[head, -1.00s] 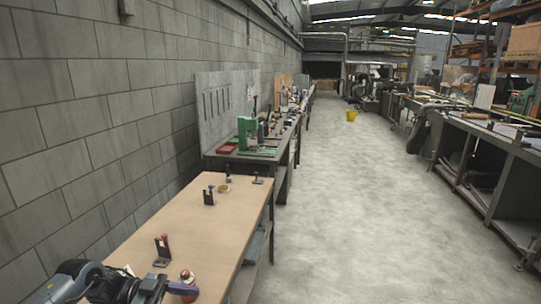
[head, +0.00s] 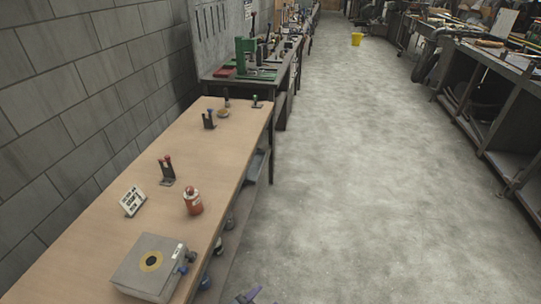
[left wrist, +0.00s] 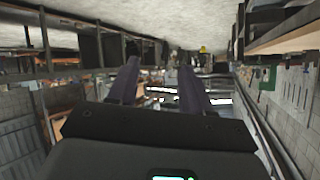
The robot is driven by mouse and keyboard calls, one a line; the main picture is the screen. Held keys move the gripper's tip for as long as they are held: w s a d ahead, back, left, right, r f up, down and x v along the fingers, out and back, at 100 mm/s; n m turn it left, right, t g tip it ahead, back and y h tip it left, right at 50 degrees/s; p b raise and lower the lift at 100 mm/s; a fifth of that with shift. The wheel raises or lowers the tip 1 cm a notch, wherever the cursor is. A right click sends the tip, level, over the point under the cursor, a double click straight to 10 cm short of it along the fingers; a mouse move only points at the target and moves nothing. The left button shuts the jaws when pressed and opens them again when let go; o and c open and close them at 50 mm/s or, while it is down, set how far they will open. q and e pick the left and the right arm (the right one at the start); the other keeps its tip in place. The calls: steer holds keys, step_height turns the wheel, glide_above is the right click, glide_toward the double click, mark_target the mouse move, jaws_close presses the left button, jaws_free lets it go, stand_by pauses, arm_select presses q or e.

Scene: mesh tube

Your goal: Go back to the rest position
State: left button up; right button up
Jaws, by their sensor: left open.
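My left gripper (left wrist: 159,72) shows in the left wrist view with its two dark fingers apart and nothing between them. Beyond them that view shows the workshop upside down, with the floor at the top. In the head view, only a small purple tip (head: 247,296) shows at the bottom edge, to the right of the wooden table; I cannot tell which part of my arms it is. No right gripper can be made out.
A block wall lies left. The floor (head: 350,170) is clear up to the right-hand benches (head: 500,115).

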arm_select(q)
steer(key=s+a+f+n+g+y+b, duration=0.1)
steer(key=s+a+f+n+g+y, duration=0.25)
steer(key=s+a, duration=0.65)
steer(key=s+a+f+n+g+y, duration=0.25)
steer(key=s+a+n+y, duration=0.2)
steer(key=s+a, duration=0.55)
step_height(320, 180, up, 39)
steer(key=h+p, duration=0.1)
steer(key=p, duration=3.6)
step_height(320, 180, down, 39)
steer(key=b, duration=3.7)
steer(key=shift+d+r+b, duration=0.15)
steer(key=shift+r+b, duration=0.05)
steer(key=shift+b, duration=0.2)
steer(key=shift+r, duration=0.1)
